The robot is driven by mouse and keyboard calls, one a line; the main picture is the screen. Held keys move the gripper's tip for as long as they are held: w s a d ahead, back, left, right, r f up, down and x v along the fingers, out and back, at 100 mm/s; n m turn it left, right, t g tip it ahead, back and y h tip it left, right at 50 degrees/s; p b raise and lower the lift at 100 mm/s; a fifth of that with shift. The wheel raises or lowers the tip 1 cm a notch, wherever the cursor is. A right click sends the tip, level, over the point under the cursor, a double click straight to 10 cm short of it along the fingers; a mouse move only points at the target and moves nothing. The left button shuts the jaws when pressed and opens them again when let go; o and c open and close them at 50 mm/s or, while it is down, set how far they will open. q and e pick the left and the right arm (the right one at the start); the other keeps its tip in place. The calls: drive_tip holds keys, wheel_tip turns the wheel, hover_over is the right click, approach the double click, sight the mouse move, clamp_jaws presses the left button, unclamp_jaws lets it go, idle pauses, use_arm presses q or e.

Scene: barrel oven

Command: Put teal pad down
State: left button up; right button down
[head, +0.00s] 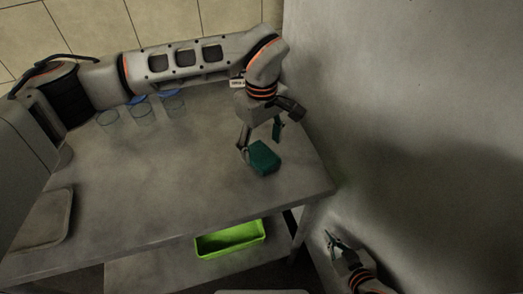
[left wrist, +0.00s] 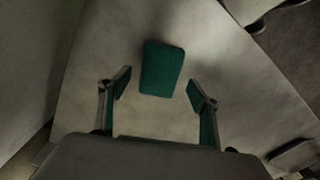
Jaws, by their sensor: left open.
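The teal pad (head: 265,157) lies on the grey table (head: 160,200) near its right end. It also shows in the left wrist view (left wrist: 162,69), just beyond the fingertips and between their lines. My left gripper (head: 260,144) is open and points down at the pad. In the left wrist view its two fingers (left wrist: 160,83) stand apart, with gaps between them and the pad. My right gripper (head: 337,241) is low at the right, beyond the table's front corner and away from the pad. Its finger opening is too small to judge.
Several clear glasses with blue tops (head: 140,110) stand at the back left, under my left arm. A flat tray (head: 42,220) lies at the table's left front. A green bin (head: 230,239) sits on the lower shelf. A grey wall (head: 410,110) borders the right side. The table's middle is clear.

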sight(261, 154)
use_arm(q)
wheel_tip(261, 154, up, 9)
drive_tip(key=shift+f, duration=0.2)
idle(0.4)
